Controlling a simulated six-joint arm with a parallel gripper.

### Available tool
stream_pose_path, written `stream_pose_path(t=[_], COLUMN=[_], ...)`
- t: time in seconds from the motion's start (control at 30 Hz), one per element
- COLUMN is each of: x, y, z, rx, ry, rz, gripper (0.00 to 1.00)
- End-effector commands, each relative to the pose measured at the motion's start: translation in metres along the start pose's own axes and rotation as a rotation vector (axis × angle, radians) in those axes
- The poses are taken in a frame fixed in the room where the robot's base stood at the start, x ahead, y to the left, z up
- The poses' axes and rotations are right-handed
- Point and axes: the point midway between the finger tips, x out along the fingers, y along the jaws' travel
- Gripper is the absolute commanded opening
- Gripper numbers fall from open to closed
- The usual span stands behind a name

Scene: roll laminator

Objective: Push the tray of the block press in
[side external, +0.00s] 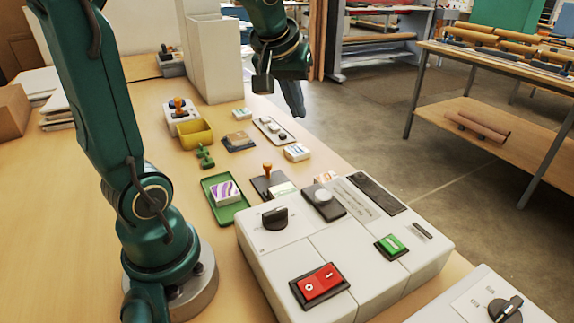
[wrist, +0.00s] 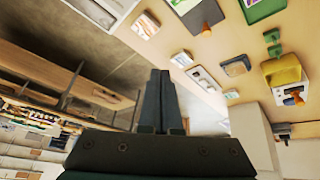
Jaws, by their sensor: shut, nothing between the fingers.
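I cannot tell for certain which item is the block press or see its tray clearly. A low dark plate with an orange-knobbed handle (side external: 268,170) stands mid-table, and shows at the top of the wrist view (wrist: 205,15). A white unit with an orange knob (side external: 180,108) stands farther back; it also shows at the right in the wrist view (wrist: 292,96). My gripper (side external: 298,108) hangs above and beyond the table's right edge, apart from everything. In the wrist view its two fingers (wrist: 160,80) are together, with nothing between them.
A white control box (side external: 345,240) with a red switch and green button fills the front right. A green tray (side external: 243,214) holds a white-and-purple block. A yellow bin (side external: 197,133), a tan block on a dark plate (side external: 238,141) and a tall white column (side external: 212,65) stand behind.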

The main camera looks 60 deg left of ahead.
Motion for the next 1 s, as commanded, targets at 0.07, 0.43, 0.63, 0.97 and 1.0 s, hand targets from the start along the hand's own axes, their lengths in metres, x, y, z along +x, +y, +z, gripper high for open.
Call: stream_pose_path(t=[0.07, 0.43, 0.63, 0.97, 1.0], x=[0.024, 0.092, 0.107, 0.164, 0.170], y=[-0.022, -0.101, -0.108, -0.119, -0.120], z=[-0.022, -0.040, -0.036, -0.025, -0.023], rx=[-0.097, -0.316, -0.326, -0.325, -0.325], ry=[-0.024, -0.140, -0.149, -0.150, -0.150], rz=[-0.064, -0.221, -0.228, -0.227, -0.227], gripper=[0.00, 0.00, 0.00, 0.00, 0.00])
